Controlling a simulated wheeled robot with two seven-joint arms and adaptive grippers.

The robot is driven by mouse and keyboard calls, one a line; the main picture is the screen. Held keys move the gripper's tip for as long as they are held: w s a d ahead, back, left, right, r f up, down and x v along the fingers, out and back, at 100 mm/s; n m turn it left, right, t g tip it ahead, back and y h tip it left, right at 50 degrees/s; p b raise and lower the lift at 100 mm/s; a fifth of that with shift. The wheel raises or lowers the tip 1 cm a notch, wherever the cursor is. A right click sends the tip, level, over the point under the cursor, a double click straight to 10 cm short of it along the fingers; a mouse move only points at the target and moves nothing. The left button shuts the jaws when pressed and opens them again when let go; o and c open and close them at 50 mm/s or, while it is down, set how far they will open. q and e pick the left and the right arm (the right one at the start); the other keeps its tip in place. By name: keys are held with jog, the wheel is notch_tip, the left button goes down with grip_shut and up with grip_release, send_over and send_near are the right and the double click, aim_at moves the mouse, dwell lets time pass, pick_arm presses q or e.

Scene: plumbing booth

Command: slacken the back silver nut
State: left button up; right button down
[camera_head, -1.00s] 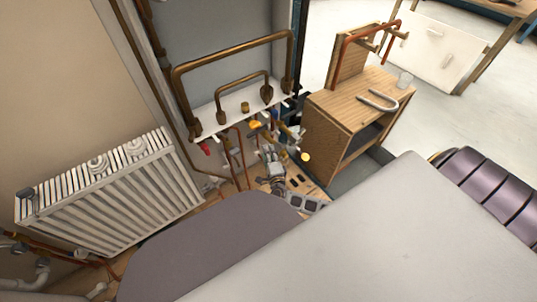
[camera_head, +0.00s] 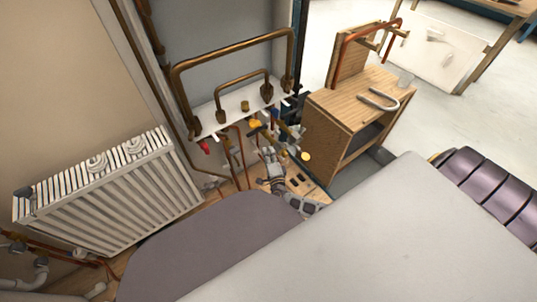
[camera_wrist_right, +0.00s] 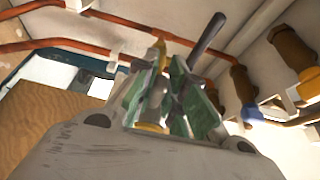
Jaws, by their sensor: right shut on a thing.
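My right gripper (camera_head: 272,158) is low in front of the pipe manifold, among small valves and fittings. In the right wrist view its green-padded fingers (camera_wrist_right: 172,98) are closed around a grey metal piece (camera_wrist_right: 176,78). A dark grey bar (camera_wrist_right: 207,38) sticks up to the right from there, and a brass-yellow part (camera_wrist_right: 158,52) shows beside the left finger. The fingers hide much of the held piece. I cannot single out the back silver nut in either view. My left gripper is not in view.
A white manifold board (camera_head: 232,108) carries bent copper pipes (camera_head: 232,52) above the gripper. Thin copper pipes (camera_head: 239,160) run down on its left. A wooden cabinet (camera_head: 325,120) stands close on the right. A white radiator (camera_head: 110,195) stands at left.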

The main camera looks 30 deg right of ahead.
jog(key=shift+f+n+t+b, duration=0.3)
jog(key=shift+f+n+b, duration=0.35)
jog(key=shift+n, duration=0.15)
pick_arm(q)
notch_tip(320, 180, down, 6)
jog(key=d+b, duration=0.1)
jog(key=b, duration=0.2)
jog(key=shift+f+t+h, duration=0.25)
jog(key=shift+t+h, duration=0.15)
pick_arm(e)
jog(key=shift+d+f+n+t+y, duration=0.1)
jog(key=shift+d+f+n+t, duration=0.2)
jog(key=shift+n, duration=0.65)
jog(key=shift+d+f+n+t+y, duration=0.1)
jog(key=shift+f+n+t, duration=0.35)
jog(key=shift+n, duration=0.45)
jog(key=shift+d+f+n+t+y, duration=0.15)
jog(key=shift+f+n+t, duration=0.2)
jog(key=shift+n, duration=0.6)
jog(key=c, duration=1.5)
grip_release()
jog(key=shift+r, duration=0.1)
jog(key=shift+o, duration=0.2)
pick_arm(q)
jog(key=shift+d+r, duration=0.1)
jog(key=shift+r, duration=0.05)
pick_arm(e)
jog(key=shift+r, duration=0.15)
